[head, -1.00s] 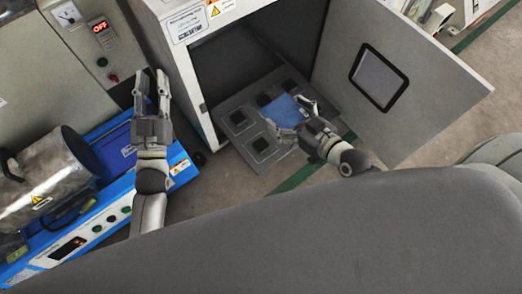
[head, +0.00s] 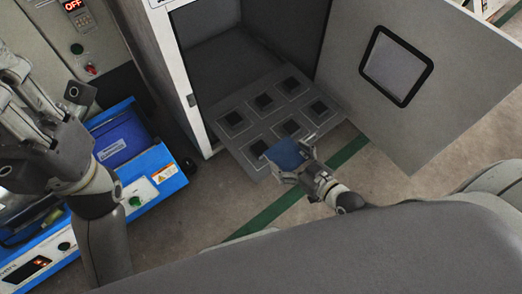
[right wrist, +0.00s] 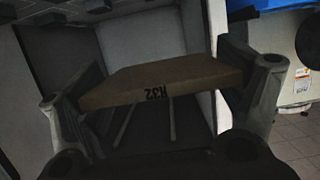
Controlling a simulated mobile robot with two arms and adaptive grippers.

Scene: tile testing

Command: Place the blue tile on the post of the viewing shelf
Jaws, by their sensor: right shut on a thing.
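In the right wrist view the tile (right wrist: 165,78) lies between the two fingers of my right gripper (right wrist: 160,90). Its tan side faces that camera, with dark upside-down characters on the edge. My left gripper (head: 45,90) is at the left of the head view, empty, its fingers apart and partly cut off by the frame.
The chamber's windowed door (head: 440,100) stands open at right. A blue machine (head: 150,175) stands at left, near my left arm. Floor shows between.

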